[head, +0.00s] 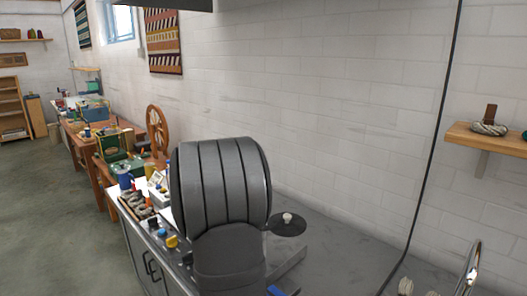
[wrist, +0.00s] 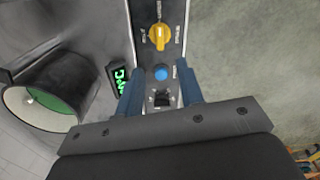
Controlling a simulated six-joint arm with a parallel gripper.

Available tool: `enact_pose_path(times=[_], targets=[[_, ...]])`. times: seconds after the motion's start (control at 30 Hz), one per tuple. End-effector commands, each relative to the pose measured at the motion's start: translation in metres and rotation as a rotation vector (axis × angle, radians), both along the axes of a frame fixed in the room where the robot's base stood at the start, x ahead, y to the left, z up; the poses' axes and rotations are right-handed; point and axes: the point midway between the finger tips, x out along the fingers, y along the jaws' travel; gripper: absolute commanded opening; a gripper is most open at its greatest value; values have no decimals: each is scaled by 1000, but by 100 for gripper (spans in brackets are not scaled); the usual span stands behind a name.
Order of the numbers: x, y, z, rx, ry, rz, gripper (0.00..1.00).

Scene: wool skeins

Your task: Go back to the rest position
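My gripper (wrist: 158,82) shows in the wrist view as two blue fingers standing well apart, with nothing held between them. Below the fingers is a control panel (wrist: 176,12) with a yellow knob (wrist: 159,37), a round blue button (wrist: 161,73) and a black switch (wrist: 162,99). The blue button appears in the gap between the fingers; I cannot tell how far below them it is. In the head view I cannot make out my gripper; a large dark grey ribbed shape fills the middle and hides what lies behind it.
A tilted round vessel (wrist: 45,98) with green inside stands left of the panel in the wrist view, beside a small green-lit display (wrist: 118,79). In the head view, a black disc with a pale knob (head: 287,222), a wall shelf (head: 490,138) and a wooden spinning wheel (head: 157,132) show.

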Motion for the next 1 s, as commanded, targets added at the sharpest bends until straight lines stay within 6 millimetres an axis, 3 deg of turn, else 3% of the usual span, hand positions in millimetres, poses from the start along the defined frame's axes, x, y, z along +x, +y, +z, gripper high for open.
enact_pose_path(times=[0.3, 0.4, 0.7, 1.0], targets=[[0, 0, 63, -1, -2, 3, 35], [1, 1, 34, -57, 13, 76, 35], [3, 2, -27, -199, 34, 295, 35], [2, 3, -70, -299, 56, 480, 35]])
